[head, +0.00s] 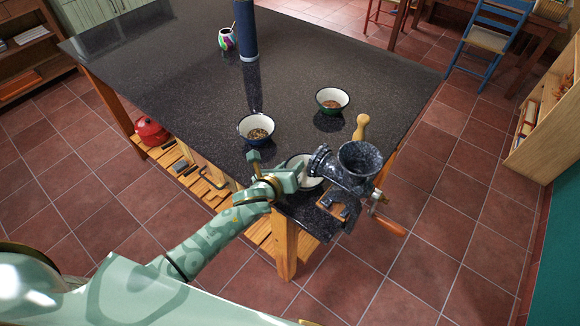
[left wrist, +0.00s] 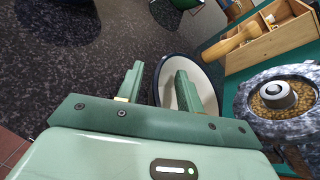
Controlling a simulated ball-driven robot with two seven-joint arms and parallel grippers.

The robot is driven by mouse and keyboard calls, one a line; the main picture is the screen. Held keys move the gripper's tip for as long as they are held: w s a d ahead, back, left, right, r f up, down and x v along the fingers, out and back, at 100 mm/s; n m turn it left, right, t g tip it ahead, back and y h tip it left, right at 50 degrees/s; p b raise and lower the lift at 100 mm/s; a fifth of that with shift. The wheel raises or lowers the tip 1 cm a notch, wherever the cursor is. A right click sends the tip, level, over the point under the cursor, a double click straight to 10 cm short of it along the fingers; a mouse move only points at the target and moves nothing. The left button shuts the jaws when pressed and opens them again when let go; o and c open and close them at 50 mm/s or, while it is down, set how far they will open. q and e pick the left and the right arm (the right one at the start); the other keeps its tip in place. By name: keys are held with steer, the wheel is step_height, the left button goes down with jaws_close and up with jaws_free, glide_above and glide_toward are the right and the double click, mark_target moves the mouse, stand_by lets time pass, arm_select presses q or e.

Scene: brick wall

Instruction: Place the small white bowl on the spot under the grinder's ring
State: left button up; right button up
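The small white bowl (head: 308,183) with a dark rim sits on the dark counter near its front corner, partly hidden by my left gripper and the grinder. It shows in the left wrist view (left wrist: 201,84). The black speckled grinder (head: 343,172) stands right of it at the counter edge; its ring (head: 319,160) is close to the bowl. I cannot tell whether the bowl is directly under it. My left gripper (head: 277,164) is open at the bowl's left side. In the left wrist view its fingers (left wrist: 158,75) straddle the bowl's near-left rim with a gap. My right gripper is not in view.
A bowl of seeds (head: 257,130) and a green-rimmed bowl (head: 332,101) stand behind. A blue cylinder (head: 246,30) and a patterned cup (head: 226,39) are farther back. The counter's left half is clear.

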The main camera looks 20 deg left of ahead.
arm_select(q)
steer(key=shift+r, duration=0.25)
steer(key=p+v, duration=0.2)
steer(key=v, duration=1)
